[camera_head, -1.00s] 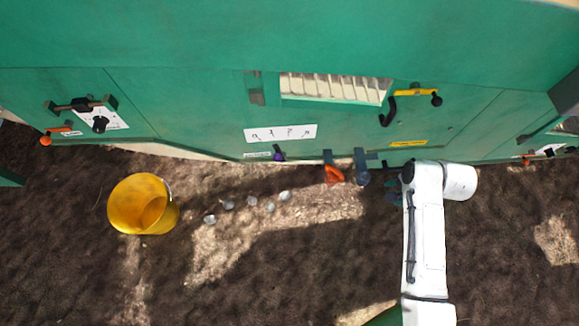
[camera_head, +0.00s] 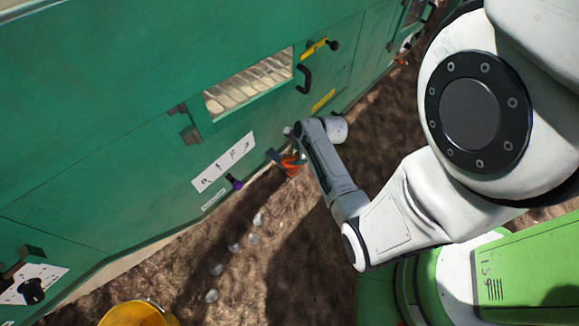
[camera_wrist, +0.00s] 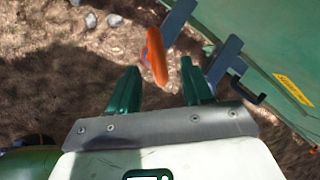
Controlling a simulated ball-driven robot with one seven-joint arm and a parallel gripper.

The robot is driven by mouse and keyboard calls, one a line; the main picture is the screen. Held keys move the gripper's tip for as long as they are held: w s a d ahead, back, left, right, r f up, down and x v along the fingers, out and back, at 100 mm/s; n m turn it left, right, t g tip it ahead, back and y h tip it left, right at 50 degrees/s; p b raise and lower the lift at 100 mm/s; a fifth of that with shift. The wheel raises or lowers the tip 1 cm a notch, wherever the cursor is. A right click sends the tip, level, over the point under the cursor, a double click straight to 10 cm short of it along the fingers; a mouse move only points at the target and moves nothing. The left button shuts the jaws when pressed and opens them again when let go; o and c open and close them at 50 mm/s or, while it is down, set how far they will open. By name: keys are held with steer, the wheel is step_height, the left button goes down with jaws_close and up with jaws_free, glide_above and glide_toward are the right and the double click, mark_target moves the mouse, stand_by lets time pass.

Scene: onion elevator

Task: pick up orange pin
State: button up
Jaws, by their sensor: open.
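The orange pin (camera_wrist: 156,55) is at the grey-blue brackets on the green machine's lower edge. In the wrist view it appears between and slightly beyond the two green fingertips of my gripper (camera_wrist: 158,67). The gripper is open, with a gap on both sides of the pin and no visible contact. In the head view the orange pin (camera_head: 289,166) shows small beside the end of my arm, which largely hides the fingers.
The green machine wall (camera_head: 110,130) runs along the left. A grey bracket (camera_wrist: 225,62) and a black handle (camera_wrist: 248,88) lie right of the fingers. Stones (camera_head: 234,247) and a yellow bucket (camera_head: 135,314) are on the ground. Open soil lies to the left in the wrist view.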

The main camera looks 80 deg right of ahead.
mark_target(293, 158)
steer(key=b+x, duration=0.2)
steer(key=x, duration=0.3)
steer(key=shift+w+f, duration=0.2)
steer(key=shift+f, duration=0.2)
steer(key=shift+c, duration=0.4)
jaws_close()
